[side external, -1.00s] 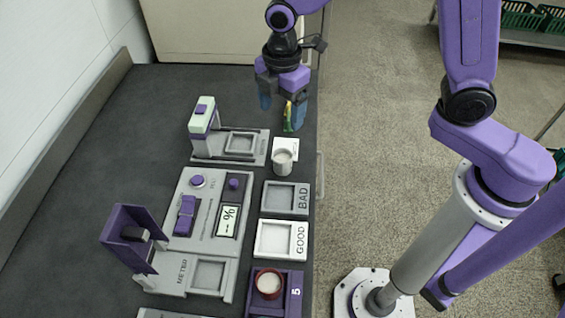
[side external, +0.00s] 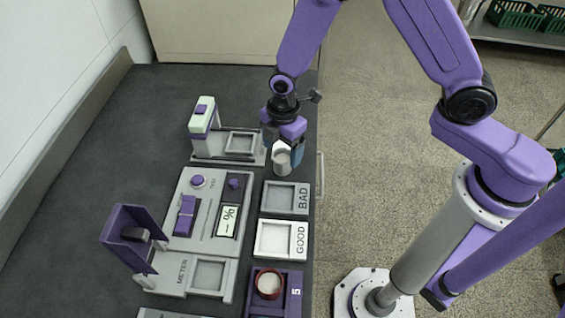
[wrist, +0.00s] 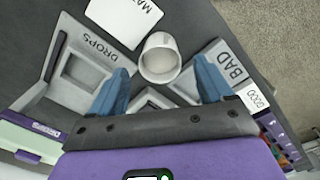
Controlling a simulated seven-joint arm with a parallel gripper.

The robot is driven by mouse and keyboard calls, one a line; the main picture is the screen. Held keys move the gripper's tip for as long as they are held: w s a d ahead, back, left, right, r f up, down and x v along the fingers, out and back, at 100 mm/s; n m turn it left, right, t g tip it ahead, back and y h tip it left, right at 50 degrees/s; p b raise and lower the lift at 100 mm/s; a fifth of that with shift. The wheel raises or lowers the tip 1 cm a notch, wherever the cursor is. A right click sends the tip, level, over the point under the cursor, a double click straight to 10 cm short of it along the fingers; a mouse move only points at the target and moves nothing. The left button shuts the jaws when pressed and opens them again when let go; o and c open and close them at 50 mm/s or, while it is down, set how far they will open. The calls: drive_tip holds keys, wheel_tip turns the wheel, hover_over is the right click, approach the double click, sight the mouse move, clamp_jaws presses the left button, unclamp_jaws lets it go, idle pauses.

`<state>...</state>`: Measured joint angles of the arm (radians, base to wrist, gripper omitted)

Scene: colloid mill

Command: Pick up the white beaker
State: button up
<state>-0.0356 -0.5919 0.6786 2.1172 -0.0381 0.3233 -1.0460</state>
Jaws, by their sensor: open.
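The white beaker (side external: 282,163) stands upright on the dark bench, behind the tray marked BAD. It also shows in the wrist view (wrist: 160,56), with its open mouth toward the camera. My gripper (side external: 283,148) is over the beaker, pointing down, and partly hides it in the side view. In the wrist view its blue fingers (wrist: 163,72) are apart, with the beaker between and slightly beyond their tips. A gap shows on both sides, and I see no contact. The height of the fingertips against the rim is hard to tell.
The DROPS station (side external: 205,130) stands left of the beaker, and a white card (wrist: 124,30) lies near it. The BAD tray (side external: 286,198) and GOOD tray (side external: 281,239) lie in front.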

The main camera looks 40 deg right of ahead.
sight(282, 155)
drive_tip(key=shift+d+f, duration=0.1)
drive_tip(key=shift+f, duration=1.5)
drive_tip(key=c, duration=1.1)
drive_tip(key=shift+r, duration=0.2)
drive_tip(key=shift+w+r, duration=0.1)
drive_tip(key=shift+r, duration=0.5)
drive_tip(key=s+d+r, duration=0.2)
drive_tip(key=s+r, duration=0.1)
drive_tip(key=s, duration=0.1)
drive_tip(key=s+d+r, duration=0.2)
drive_tip(key=s+r, duration=0.2)
drive_tip(key=s+d+r, duration=0.2)
drive_tip(key=s+r, duration=0.2)
drive_tip(key=shift+s+r, duration=0.2)
drive_tip(key=shift+s, duration=0.15)
